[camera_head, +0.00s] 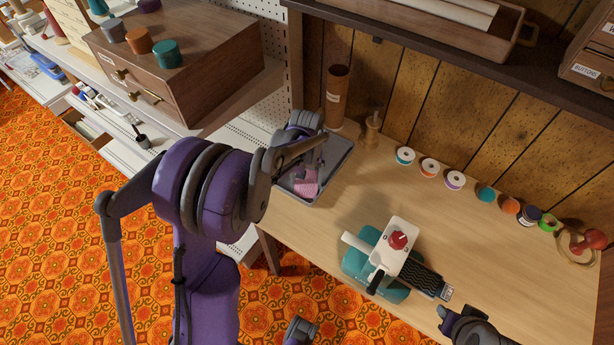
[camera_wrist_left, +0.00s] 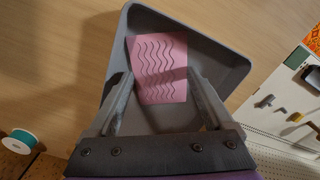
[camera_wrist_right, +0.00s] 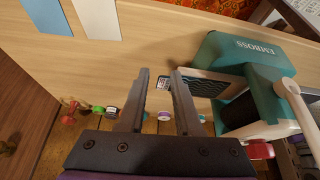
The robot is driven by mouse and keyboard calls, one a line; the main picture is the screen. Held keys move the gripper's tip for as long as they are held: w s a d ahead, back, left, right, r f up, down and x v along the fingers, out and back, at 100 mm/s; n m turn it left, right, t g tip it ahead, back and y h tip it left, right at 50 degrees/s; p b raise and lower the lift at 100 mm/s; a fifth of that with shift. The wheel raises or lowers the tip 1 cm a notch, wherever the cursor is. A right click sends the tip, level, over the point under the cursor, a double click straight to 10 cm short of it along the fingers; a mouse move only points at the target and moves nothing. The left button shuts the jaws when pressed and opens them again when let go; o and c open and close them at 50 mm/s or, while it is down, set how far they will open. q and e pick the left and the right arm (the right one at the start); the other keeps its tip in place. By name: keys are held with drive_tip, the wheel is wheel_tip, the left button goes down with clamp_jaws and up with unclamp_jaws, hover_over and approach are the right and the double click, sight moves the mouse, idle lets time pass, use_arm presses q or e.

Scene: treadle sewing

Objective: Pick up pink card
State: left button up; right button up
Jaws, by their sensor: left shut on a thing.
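The pink card (camera_head: 306,184) is at the grey tray (camera_head: 340,155) on the left end of the table. In the left wrist view the card (camera_wrist_left: 160,68) shows wavy embossed lines and lies between the fingers, over the tray (camera_wrist_left: 222,48). My left gripper (camera_head: 318,150) is shut on the card; whether the card still touches the tray floor I cannot tell. My right gripper (camera_wrist_right: 161,72) has its fingers parted with nothing between them, close to the black patterned strip of the embosser; it also shows at the lower right of the head view (camera_head: 450,318).
The teal and white embosser (camera_head: 385,255) with a red knob stands mid-table. A brown cylinder (camera_head: 337,95) and a wooden spindle (camera_head: 371,128) stand behind the tray. Several ribbon spools (camera_head: 429,167) line the back wall. A shelf (camera_head: 420,40) overhangs the table.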

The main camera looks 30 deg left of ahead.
sight(306, 184)
use_arm(q)
drive_tip(key=shift+s, duration=0.25)
drive_tip(key=o, duration=1)
drive_tip(key=shift+w, duration=0.2)
drive_tip(key=shift+o, duration=0.2)
wheel_tip(306, 184, up, 11)
drive_tip(key=shift+p, duration=0.4)
drive_tip(key=shift+f, duration=0.1)
